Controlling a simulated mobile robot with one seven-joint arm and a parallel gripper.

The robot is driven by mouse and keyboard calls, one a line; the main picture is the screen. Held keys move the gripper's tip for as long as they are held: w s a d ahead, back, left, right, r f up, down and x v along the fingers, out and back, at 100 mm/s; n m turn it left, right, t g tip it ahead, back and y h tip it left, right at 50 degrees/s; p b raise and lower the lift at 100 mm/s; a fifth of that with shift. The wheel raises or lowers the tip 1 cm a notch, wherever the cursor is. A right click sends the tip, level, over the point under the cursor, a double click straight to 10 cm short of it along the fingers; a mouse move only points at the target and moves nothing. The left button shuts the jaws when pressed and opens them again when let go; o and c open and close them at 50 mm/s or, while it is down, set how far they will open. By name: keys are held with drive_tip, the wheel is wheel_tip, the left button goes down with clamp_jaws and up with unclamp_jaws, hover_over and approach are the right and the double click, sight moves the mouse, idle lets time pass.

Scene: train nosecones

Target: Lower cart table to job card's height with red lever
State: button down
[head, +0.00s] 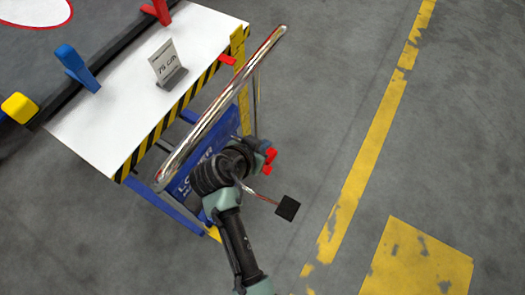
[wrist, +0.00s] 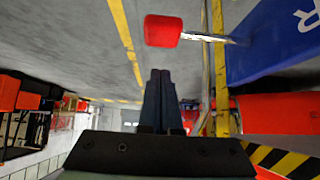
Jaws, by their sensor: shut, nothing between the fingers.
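The cart table (head: 100,128) has a white top with a black-and-yellow striped edge. The job card (head: 163,62) stands in a holder on it; it seems to read 75 or 76 cm. A red pointer (head: 228,60) sits by a yellow scale strip (head: 243,100) at the table's end. The red lever (head: 269,158) is partly hidden by my arm. In the wrist view its red knob (wrist: 163,31) and metal rod reach from a blue panel (wrist: 275,45). My gripper (wrist: 160,74) is shut and empty, apart from the knob in that picture. Its fingertips are hidden in the head view.
A chrome handle (head: 220,110) rises over the cart's end, close to my arm. A black square pad (head: 287,207) on a thin rod sticks out low beside my arm. Blue, red and yellow blocks stand along the table's far side. The floor to the right is clear.

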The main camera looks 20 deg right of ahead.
drive_tip(key=shift+a+f, duration=0.1)
drive_tip(key=shift+f, duration=1.75)
drive_tip(key=shift+s, duration=0.1)
